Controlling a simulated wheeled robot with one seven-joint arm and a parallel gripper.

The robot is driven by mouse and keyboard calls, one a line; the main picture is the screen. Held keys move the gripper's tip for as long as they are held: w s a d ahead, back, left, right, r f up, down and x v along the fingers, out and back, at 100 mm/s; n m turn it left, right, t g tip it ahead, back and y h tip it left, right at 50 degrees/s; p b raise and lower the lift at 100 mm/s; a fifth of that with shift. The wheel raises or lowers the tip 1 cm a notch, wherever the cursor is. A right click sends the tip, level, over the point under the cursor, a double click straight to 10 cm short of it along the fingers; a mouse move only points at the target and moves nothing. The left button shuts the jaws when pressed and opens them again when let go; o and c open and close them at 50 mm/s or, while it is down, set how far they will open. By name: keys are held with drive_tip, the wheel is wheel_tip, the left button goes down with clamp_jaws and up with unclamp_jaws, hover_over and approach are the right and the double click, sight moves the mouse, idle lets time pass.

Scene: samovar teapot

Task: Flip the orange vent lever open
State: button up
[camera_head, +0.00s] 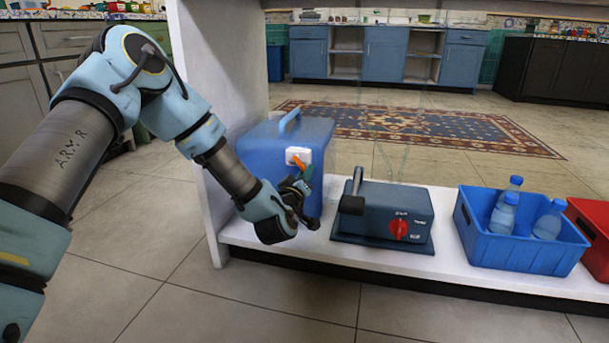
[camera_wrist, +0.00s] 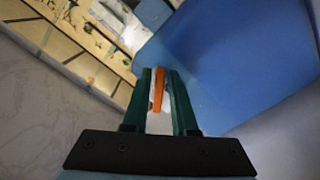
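The orange vent lever (camera_head: 299,161) sits on a white plate (camera_head: 292,153) on the front of a blue box (camera_head: 245,155) with a handle on top. My gripper (camera_head: 304,180) is just in front of the lever and partly overlaps the view of it. In the wrist view, the lever (camera_wrist: 158,88) is a narrow orange bar between the two green fingers of my gripper (camera_wrist: 162,75). Gaps show between the lever and the fingers, so the gripper looks open around it. Whether either finger touches the lever is hard to tell.
The box stands on a white shelf (camera_head: 340,258) beside an upright white panel (camera_head: 205,90). To the right are a dark blue device (camera_head: 385,200) with a red knob and black handle, a blue crate (camera_head: 510,250) with bottles, and a red crate (camera_head: 595,235).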

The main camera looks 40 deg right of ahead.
clamp_jaws()
drive_tip(key=shift+w+a+f+m+p, duration=0.1)
drive_tip(key=shift+w+f+m+p, duration=0.05)
drive_tip(key=shift+m+p, duration=0.3)
drive_tip(key=shift+w+a+f+m+p, duration=0.1)
drive_tip(key=shift+m+p, duration=0.2)
drive_tip(key=shift+m, duration=0.25)
drive_tip(key=shift+o, duration=1.8)
unclamp_jaws()
drive_tip(key=p+v, duration=0.4)
drive_tip(key=v, duration=0.6)
drive_tip(key=shift+s+a, duration=0.15)
drive_tip(key=shift+a, duration=0.2)
